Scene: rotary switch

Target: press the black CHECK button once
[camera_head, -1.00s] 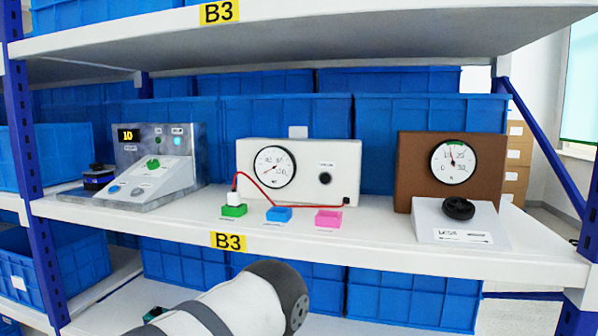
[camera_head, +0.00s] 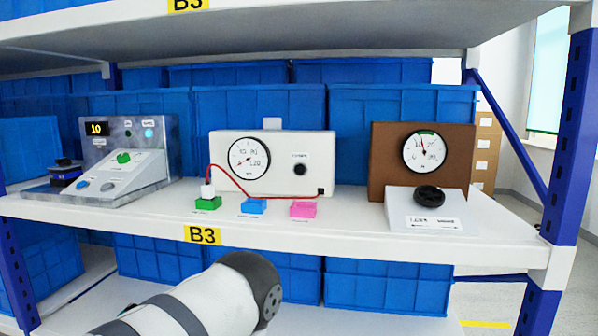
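A white meter box (camera_head: 225,150) stands on the middle shelf. It has a round dial (camera_head: 249,158) on its left side. A small round black button (camera_head: 300,169) is on its right side, under a label too small to read surely. A red wire (camera_head: 229,177) runs from a white plug (camera_head: 207,190) on a green block (camera_head: 208,204) to a black socket (camera_head: 321,192) at the box's lower right. A thick white and grey link of my arm shows at the bottom, in front of and below the shelf. Neither gripper is in view, and nothing touches the button.
Blue (camera_head: 254,206) and pink (camera_head: 303,209) blocks sit before the box. A grey console (camera_head: 165,135) stands left. A brown gauge panel (camera_head: 383,155) with a black knob (camera_head: 430,193) stands right. The upper shelf (camera_head: 300,45) overhangs; a blue post (camera_head: 575,130) is at right.

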